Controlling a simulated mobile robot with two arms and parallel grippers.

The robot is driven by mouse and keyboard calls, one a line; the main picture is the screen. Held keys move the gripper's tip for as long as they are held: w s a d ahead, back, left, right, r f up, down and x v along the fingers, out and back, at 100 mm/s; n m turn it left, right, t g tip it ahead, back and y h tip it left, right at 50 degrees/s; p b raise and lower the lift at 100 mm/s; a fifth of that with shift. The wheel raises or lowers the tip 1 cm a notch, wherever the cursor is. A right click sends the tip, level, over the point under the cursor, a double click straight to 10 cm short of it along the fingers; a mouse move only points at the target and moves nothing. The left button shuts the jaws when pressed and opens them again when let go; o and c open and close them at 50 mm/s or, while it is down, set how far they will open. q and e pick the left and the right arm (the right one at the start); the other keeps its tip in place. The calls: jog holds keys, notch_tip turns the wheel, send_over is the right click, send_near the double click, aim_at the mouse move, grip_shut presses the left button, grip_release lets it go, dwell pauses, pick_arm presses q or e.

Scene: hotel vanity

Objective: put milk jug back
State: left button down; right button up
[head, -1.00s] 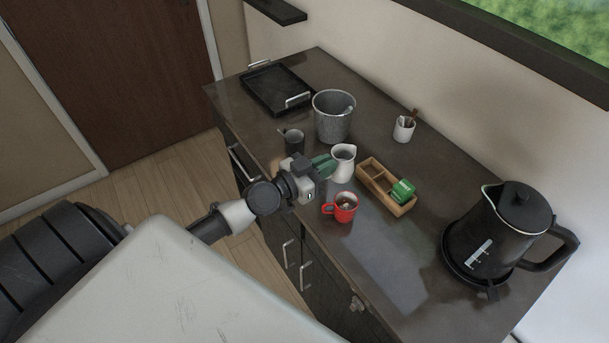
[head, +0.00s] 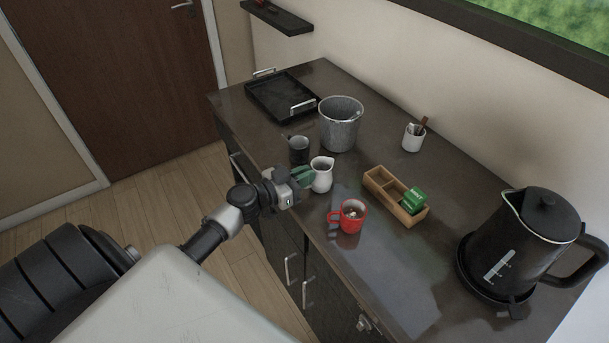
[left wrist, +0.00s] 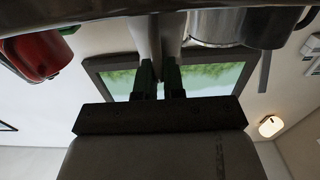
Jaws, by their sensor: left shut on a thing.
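The white milk jug (head: 321,178) is near the counter's front edge, between the dark mug (head: 299,150) and the red mug (head: 351,217). My left gripper (head: 307,178) is shut on it from the front-left side, with green fingertips against it. The jug looks upright; I cannot tell whether its base touches the counter. In the left wrist view the two fingers (left wrist: 160,78) close on a pale part of the jug (left wrist: 157,35). My right gripper is not in view.
On the dark counter (head: 400,270) are a metal bucket (head: 340,125), a black tray (head: 281,97), a white cup with utensils (head: 413,137), a wooden box with a green packet (head: 380,188) and a black kettle (head: 525,240). Bare counter lies right of the red mug.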

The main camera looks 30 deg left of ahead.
pick_arm(q)
jog(key=shift+f, duration=0.15)
jog(key=shift+f, duration=0.1)
jog(key=c, duration=1.2)
grip_release()
